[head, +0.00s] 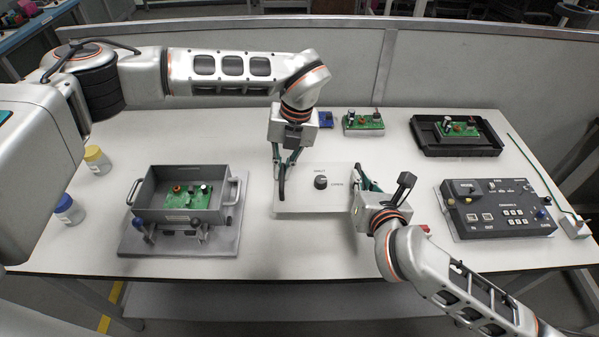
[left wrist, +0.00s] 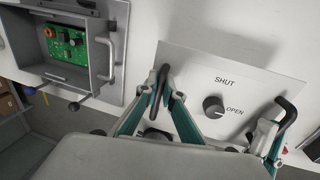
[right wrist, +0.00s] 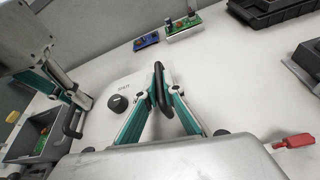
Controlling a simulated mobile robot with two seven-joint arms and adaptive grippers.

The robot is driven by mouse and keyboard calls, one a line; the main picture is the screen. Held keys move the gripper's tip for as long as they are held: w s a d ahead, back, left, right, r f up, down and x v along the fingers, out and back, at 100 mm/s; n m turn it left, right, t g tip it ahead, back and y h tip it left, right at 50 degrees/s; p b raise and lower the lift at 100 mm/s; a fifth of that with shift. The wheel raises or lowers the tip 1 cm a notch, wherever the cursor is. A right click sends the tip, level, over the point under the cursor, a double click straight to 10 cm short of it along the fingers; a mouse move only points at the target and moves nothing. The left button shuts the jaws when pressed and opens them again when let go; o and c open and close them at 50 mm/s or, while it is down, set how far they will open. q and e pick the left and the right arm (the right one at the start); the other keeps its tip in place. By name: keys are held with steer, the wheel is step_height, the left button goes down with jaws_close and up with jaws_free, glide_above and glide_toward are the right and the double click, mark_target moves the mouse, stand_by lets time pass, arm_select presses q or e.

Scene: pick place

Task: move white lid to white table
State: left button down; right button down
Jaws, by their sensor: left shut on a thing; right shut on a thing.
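The white lid (head: 300,198) is a flat plate with a black knob (head: 320,182) and SHUT and OPEN markings, at the middle of the white table (head: 300,245). It has a black handle at each side. My left gripper (head: 281,172) is shut on the left handle, seen between the fingers in the left wrist view (left wrist: 159,88). My right gripper (head: 361,184) is shut on the right handle, seen in the right wrist view (right wrist: 161,88). The lid looks level; I cannot tell if it touches the table or hangs just above it.
A grey open box (head: 160,212) with a green circuit board (head: 188,194) stands left of the lid. A dark control panel (head: 500,215) and a black tray (head: 425,140) are on the right. Small boards (head: 363,122) lie behind. Two jars (head: 97,160) stand far left.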

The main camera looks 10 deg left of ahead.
arm_select(q)
steer(key=shift+f, duration=0.15)
arm_select(e)
steer(key=shift+f, duration=0.15)
